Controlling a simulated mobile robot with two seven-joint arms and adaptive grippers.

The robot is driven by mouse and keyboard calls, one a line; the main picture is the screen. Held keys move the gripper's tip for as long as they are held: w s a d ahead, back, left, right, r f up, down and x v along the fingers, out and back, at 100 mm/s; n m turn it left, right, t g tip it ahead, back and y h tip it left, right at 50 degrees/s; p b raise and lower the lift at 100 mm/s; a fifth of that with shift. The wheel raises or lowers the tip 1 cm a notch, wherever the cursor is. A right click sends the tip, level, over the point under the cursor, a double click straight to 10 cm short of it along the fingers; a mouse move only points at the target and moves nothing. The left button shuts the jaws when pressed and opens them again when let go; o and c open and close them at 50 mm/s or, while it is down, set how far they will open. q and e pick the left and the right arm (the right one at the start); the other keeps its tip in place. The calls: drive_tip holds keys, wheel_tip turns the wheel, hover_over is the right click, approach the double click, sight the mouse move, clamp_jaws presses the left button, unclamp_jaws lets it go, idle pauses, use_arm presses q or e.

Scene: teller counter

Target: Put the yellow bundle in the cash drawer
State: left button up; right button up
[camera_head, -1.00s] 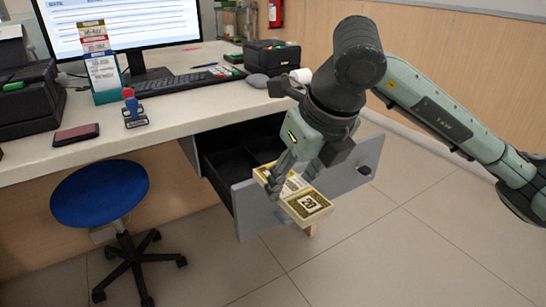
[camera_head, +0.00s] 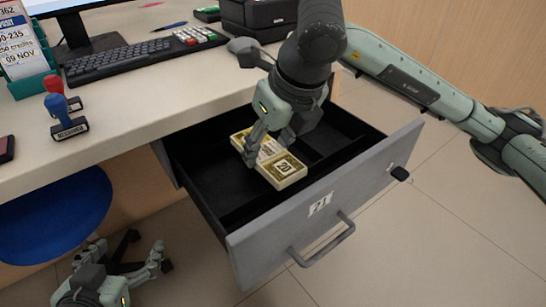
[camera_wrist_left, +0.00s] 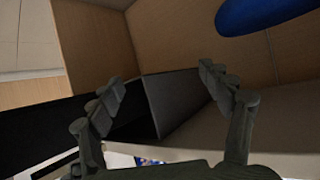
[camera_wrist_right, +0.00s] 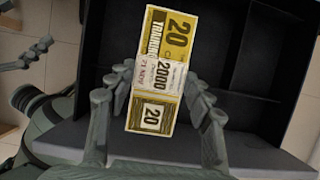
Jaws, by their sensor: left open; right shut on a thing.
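The yellow bundle (camera_head: 287,169) is a banded stack of notes marked 20, with a white paper strap. My right gripper (camera_head: 262,150) is shut on it around the strap, and it is over the open cash drawer (camera_head: 372,168). In the right wrist view the bundle (camera_wrist_right: 158,75) lies between the fingers (camera_wrist_right: 160,90), with the dark drawer below. I cannot tell whether it touches the drawer floor. My left gripper (camera_head: 160,265) is open and empty, low at the left near the stool. Its fingers also show in the left wrist view (camera_wrist_left: 165,100).
The drawer has black compartments with dividers and a grey front with a handle (camera_head: 325,243). A blue stool (camera_head: 60,215) stands at left.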

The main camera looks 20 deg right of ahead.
drive_tip(key=w+d+f, duration=0.1)
drive_tip(key=w+f, duration=0.1)
drive_tip(key=w, duration=0.1)
drive_tip(key=w+d+f, duration=0.2)
drive_tip(key=w+f, duration=0.1)
drive_tip(key=w, duration=0.1)
drive_tip(key=w+d+f, duration=0.2)
drive_tip(key=w, duration=0.1)
drive_tip(key=shift+w+d+f, duration=0.1)
drive_tip(key=shift+w+f, duration=0.1)
drive_tip(key=shift+w, duration=0.1)
wheel_tip(320, 180, down, 4)
drive_tip(key=shift+r+b, duration=0.1)
drive_tip(key=shift+b, duration=0.2)
use_arm(q)
drive_tip(key=d+r, duration=0.1)
drive_tip(key=w+r+t+h, duration=0.1)
drive_tip(key=d+r+t, duration=0.1)
drive_tip(key=shift+w+d+r, duration=0.1)
drive_tip(key=shift+w+d, duration=0.15)
drive_tip(key=shift+d, duration=0.05)
use_arm(e)
drive_tip(key=o, duration=1.2)
use_arm(q)
drive_tip(key=shift+d+r, duration=0.15)
drive_tip(key=shift+r, duration=0.2)
